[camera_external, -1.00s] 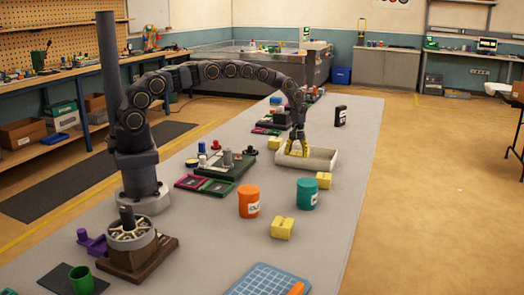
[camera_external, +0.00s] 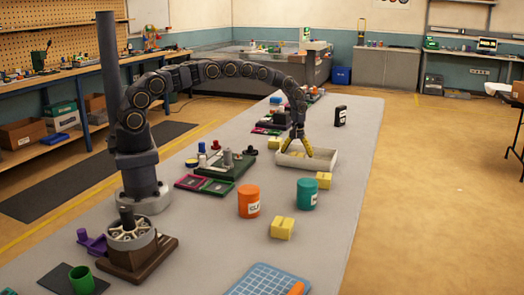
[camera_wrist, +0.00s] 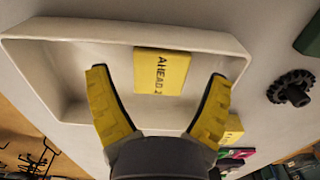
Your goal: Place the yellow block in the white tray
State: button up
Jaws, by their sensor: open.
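A yellow block (camera_wrist: 161,72) marked "AHEAD 2" lies inside the white tray (camera_wrist: 60,82) in the wrist view, against or close to one long wall. My gripper (camera_wrist: 158,76) is open, with a yellow finger on each side of the block and a clear gap to both. In the external view my gripper (camera_external: 297,153) is low over the white tray (camera_external: 322,164), its fingers spread. The block in the tray is mostly hidden there by the fingers and tray wall.
Other yellow blocks stand outside the tray: one near its right front (camera_external: 323,180), one nearer the camera (camera_external: 282,228), one behind it at left (camera_external: 275,143). An orange can (camera_external: 248,201) and a teal can (camera_external: 307,194) stand in front.

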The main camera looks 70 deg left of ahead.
aim_at(297, 154)
jog(key=s+d+r+m, duration=0.1)
jog(key=s+r, duration=0.3)
jog(key=r, duration=0.6)
jog(key=s+d+r+m, duration=0.1)
jog(key=s+d+r, duration=0.15)
jog(key=r, duration=0.85)
jog(key=s+d+r+m, duration=0.1)
jog(key=s+r, duration=0.2)
jog(key=s, duration=0.5)
jog(key=s+d+r+m+g, duration=0.1)
jog(key=s+r+m, duration=0.15)
jog(key=s, duration=0.45)
jog(key=s+d+r+m, duration=0.1)
jog(key=s+r, duration=0.2)
jog(key=s, duration=0.5)
jog(key=s+d+f+m, duration=0.1)
jog(key=s+m, duration=0.1)
jog(key=s, duration=1.3)
jog(key=shift+d+f+m+g, duration=0.15)
jog(key=shift+f+m+g, duration=0.15)
jog(key=shift+f+m, duration=0.05)
